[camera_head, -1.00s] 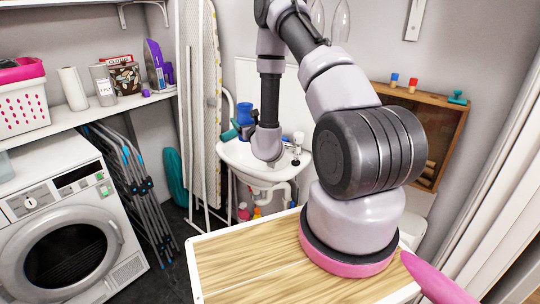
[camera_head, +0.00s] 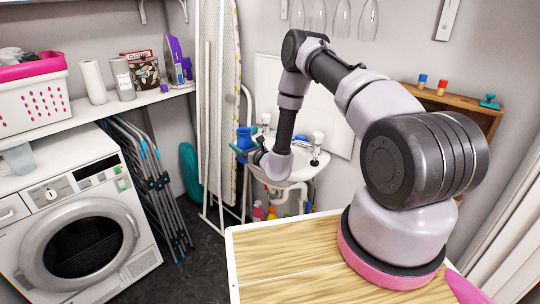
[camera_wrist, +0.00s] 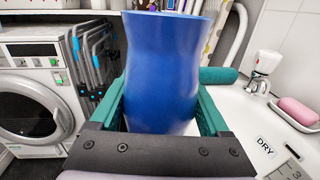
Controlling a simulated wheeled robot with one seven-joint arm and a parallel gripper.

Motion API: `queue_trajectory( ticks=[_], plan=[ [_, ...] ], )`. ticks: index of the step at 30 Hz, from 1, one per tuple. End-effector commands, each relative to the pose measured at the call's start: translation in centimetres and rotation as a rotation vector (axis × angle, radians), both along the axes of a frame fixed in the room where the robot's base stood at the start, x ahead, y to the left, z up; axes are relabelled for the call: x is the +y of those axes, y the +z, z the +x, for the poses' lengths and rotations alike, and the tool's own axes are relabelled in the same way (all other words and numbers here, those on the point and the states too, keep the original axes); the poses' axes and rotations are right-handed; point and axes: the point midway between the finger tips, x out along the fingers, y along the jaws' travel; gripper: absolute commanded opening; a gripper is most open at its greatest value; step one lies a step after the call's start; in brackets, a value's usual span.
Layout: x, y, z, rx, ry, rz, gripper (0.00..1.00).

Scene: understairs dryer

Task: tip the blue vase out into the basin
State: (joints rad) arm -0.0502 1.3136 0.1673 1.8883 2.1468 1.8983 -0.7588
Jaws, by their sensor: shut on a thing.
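The blue vase (camera_head: 245,140) is at the left edge of the white basin (camera_head: 303,170) in the head view. My gripper (camera_head: 243,149) is shut on it. In the wrist view the vase (camera_wrist: 164,72) stands nearly upright between my teal fingers (camera_wrist: 166,100), its rim at the top. Its inside does not show. The basin's white top (camera_wrist: 245,125) is on the right in the wrist view, with a tap (camera_wrist: 262,70) and pink soap (camera_wrist: 298,112). My forearm hides part of the basin in the head view.
A washing machine (camera_head: 85,230) and folded drying rack (camera_head: 150,185) stand left. An ironing board (camera_head: 215,100) leans close beside the vase. A wooden-topped surface (camera_head: 290,255) lies in front. Wine glasses (camera_head: 318,20) hang above. Bottles stand under the basin.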

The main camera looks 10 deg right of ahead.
Motion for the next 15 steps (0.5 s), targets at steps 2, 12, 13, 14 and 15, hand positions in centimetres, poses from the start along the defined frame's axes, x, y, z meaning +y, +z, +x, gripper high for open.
queue_trajectory(
  ticks=[2,12,13,14,15],
  plan=[
    [-0.04,0.11,0.04,0.002,-0.001,0.008,0.00],
    [-0.48,0.61,0.23,0.052,-0.003,0.117,0.00],
    [-0.52,0.67,0.25,0.057,-0.003,0.130,0.00],
    [-0.56,0.73,0.27,0.064,-0.003,0.145,0.00],
    [-0.62,0.80,0.29,0.072,-0.003,0.162,0.00]
  ],
)
